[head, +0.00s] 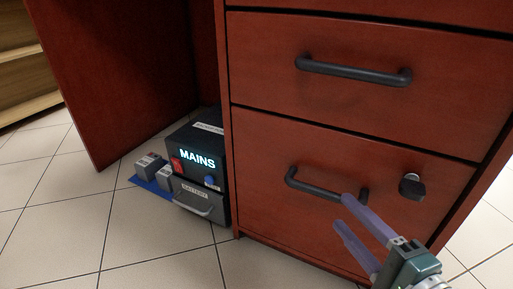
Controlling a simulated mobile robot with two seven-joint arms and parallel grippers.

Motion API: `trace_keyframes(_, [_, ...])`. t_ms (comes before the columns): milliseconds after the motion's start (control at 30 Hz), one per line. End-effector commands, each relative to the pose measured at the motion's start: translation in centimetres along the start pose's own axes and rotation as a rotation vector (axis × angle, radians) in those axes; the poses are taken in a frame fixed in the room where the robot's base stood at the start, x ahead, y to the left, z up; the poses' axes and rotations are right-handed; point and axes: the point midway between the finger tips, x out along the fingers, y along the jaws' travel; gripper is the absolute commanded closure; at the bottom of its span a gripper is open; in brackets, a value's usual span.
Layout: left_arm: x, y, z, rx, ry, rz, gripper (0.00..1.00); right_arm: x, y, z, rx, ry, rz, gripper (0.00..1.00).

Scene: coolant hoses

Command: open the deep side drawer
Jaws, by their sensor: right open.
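The deep side drawer (290,150) is the large lower red-brown drawer front of the desk pedestal. It looks flush with the pedestal. Its dark bar handle (312,188) runs across the upper middle of the front. My right gripper (342,211) comes in from the lower right, open, with nothing between its pale purple fingers. The upper fingertip overlaps the right end of the handle in the picture; I cannot tell if it touches. The lower fingertip is below the handle. My left gripper is not in view.
A dark key or lock knob (412,186) sits right of the handle. A shallower drawer (300,105) with its own handle (352,71) is above. Left of the pedestal stand a MAINS box (197,140) and small grey blocks (150,166) on a blue mat (140,182). The tiled floor in front is clear.

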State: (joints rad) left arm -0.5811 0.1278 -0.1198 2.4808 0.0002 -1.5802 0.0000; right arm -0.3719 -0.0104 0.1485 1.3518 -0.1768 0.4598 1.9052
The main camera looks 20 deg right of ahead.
Motion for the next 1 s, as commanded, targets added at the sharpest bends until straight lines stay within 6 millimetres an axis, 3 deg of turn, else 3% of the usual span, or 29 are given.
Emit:
trace_keyframes(100, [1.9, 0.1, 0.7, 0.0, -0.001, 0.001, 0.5, 2.6, 0.5, -0.1, -0.002, -0.001, -0.006, 0.5])
trace_keyframes(300, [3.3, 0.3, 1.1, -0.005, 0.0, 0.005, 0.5, 5.5, 0.3, 0.0, -0.002, -0.002, -0.003, 0.5])
trace_keyframes(700, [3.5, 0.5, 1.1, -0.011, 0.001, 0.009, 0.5, 6.4, 0.0, 0.0, -0.002, -0.001, 0.001, 0.5])
trace_keyframes(1000, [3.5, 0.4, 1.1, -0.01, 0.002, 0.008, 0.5, 6.4, 0.0, 0.0, -0.002, -0.001, 0.001, 0.84])
